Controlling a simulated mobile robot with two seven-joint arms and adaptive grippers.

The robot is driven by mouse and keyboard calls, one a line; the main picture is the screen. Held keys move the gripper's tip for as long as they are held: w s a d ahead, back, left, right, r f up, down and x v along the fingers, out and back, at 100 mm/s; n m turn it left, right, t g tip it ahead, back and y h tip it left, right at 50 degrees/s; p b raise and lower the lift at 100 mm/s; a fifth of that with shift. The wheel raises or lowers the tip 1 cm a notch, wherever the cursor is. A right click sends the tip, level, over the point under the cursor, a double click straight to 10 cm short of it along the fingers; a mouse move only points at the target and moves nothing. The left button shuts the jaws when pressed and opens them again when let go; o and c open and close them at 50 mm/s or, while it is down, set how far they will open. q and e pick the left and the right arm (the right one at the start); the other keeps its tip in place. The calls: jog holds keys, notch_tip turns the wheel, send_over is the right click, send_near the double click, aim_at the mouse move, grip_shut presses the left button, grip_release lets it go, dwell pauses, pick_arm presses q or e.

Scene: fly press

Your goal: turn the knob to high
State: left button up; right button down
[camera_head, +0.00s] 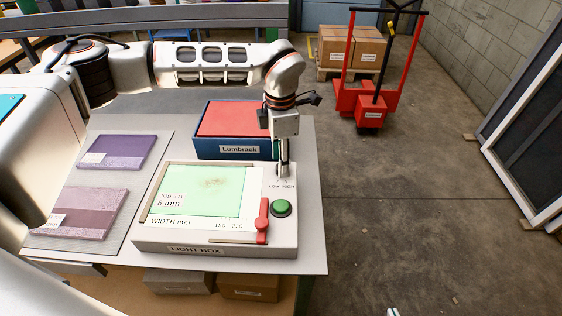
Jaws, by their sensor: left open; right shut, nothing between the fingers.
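The light box (150,243) lies on the table with its green screen (212,190) lit. At its back right corner is a dial spot with a small label (282,186) that seems to read LOW and HIGH. The knob there is largely hidden by my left gripper (283,168), so its setting cannot be read. My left gripper points down over this spot, its fingers around or just above the knob; contact cannot be told. It is open, seen edge-on. Only a small tip of what seems to be my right gripper (392,312) shows at the bottom edge, away from the box, shut.
A red lever (263,218) and a green button (281,207) sit just in front of the knob. A blue Lumbrack box (235,150) stands close behind. Purple (118,152) and mauve (85,213) slabs lie left.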

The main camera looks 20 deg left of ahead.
pick_arm(q)
jog(key=shift+f, duration=0.8)
jog(key=c, duration=1.1)
jog(key=shift+n, duration=0.4)
jog(key=n+b, duration=0.1)
jog(key=n, duration=0.3)
jog(key=shift+s+d+n+b, duration=0.1)
jog(key=shift+n+b, duration=0.2)
jog(key=shift+n, duration=0.1)
jog(key=n, duration=0.3)
jog(key=shift+b, duration=0.3)
jog(key=shift+d+n, duration=0.1)
jog(key=shift+n, duration=1.5)
jog(key=o, duration=1.1)
